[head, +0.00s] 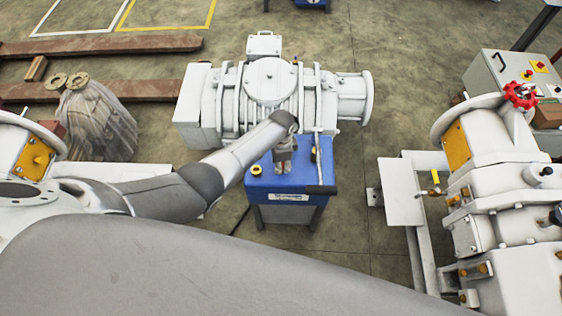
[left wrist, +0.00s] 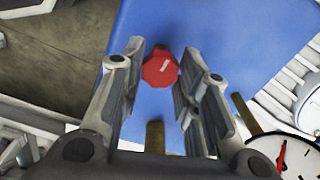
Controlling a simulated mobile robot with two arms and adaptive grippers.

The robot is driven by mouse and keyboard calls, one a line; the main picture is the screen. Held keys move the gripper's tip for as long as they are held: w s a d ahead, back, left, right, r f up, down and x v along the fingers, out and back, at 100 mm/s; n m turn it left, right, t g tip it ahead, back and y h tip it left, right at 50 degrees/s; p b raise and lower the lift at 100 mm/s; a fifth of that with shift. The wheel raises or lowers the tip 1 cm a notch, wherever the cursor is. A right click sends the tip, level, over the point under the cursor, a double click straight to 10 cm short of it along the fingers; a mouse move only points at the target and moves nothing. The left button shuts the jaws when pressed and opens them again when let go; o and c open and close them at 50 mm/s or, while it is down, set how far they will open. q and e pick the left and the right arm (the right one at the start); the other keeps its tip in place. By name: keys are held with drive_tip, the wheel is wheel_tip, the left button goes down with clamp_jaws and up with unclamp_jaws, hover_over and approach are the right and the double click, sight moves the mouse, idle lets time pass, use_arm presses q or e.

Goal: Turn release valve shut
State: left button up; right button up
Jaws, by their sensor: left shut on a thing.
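The release valve's red octagonal knob (left wrist: 160,69) sits between the two fingers of my left gripper (left wrist: 162,78) in the left wrist view. The fingers are shut on it, one on each side, near their tips. A brass stem (left wrist: 155,136) shows lower down between the fingers. In the head view my left arm reaches to the blue cabinet (head: 254,190), and my left gripper (head: 284,166) is over its top. The red knob cannot be made out there, as the gripper and wrist cover that spot. My right gripper is not in view.
A large white pump (head: 270,85) stands behind the blue cabinet. A round gauge with a red needle (left wrist: 283,157) is close to the right finger in the left wrist view. A second white machine with a red handwheel (head: 521,95) stands at right. Floor is open between.

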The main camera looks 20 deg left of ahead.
use_arm(q)
drive_tip(key=o, duration=1)
drive_tip(key=shift+r, duration=0.1)
wheel_tip(320, 180, up, 12)
idle(0.5)
